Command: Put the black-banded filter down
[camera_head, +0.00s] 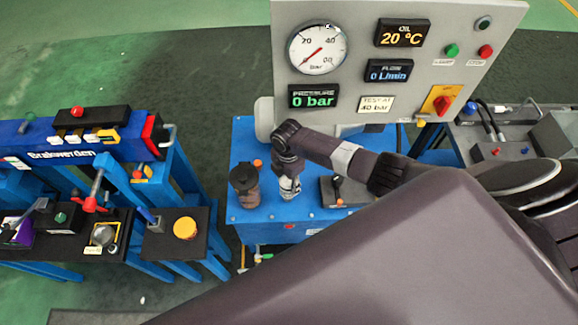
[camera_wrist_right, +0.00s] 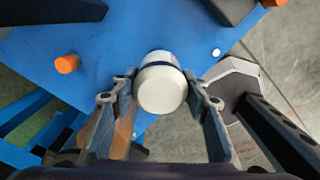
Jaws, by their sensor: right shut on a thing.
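The black-banded filter (camera_wrist_right: 160,88) is a white rounded cylinder with a dark band near its far end. It stands between the two fingers of my right gripper (camera_wrist_right: 161,112), which is shut on it. In the head view the filter (camera_head: 290,188) shows as a small pale piece below my right gripper (camera_head: 288,174), over the blue bench top (camera_head: 262,213). I cannot tell whether its lower end touches the bench. My left gripper is not in view.
A dark block with a lever (camera_head: 340,192) is to the right. The gauge panel (camera_head: 360,75) rises behind. Bare blue surface lies in front of the filter.

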